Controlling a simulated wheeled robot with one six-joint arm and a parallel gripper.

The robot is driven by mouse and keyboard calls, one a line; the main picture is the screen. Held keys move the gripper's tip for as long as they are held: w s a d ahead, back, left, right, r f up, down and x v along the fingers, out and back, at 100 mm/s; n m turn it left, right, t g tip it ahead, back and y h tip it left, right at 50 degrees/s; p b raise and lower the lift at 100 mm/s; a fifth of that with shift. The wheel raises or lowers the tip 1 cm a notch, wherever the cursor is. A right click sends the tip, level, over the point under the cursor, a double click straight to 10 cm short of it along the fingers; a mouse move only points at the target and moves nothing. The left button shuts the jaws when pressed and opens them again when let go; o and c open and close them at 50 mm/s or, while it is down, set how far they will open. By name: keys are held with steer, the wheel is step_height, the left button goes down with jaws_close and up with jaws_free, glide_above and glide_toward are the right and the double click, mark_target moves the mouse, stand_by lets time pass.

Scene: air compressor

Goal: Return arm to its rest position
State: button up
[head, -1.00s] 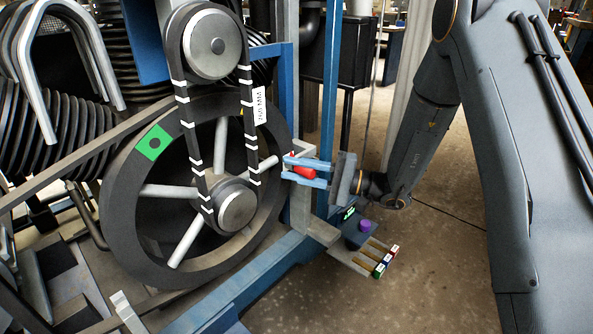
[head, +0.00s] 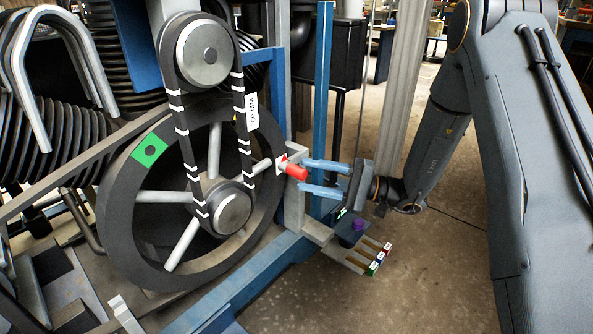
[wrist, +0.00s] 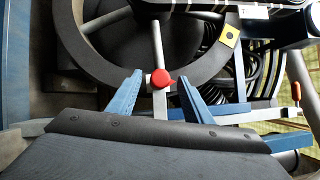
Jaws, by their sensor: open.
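My gripper (head: 312,178) is open, its two blue fingers spread and pointing left toward the compressor. A red-ended pin (head: 293,171) sits in a pale bracket beside the large flywheel, just left of the fingertips and apart from them in the head view. In the wrist view the red knob (wrist: 161,78) shows between and slightly beyond the blue fingers (wrist: 161,92), with nothing held. My arm rises from the gripper to the upper right of the head view.
The black flywheel (head: 120,230) with a green patch and the small upper pulley (head: 203,50) are joined by a belt. A blue upright (head: 323,90) stands close behind the gripper. A small shelf (head: 350,262) with coloured-ended items is below. Floor at right is clear.

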steer(key=shift+s+d, duration=0.1)
steer(key=shift+d, duration=0.6)
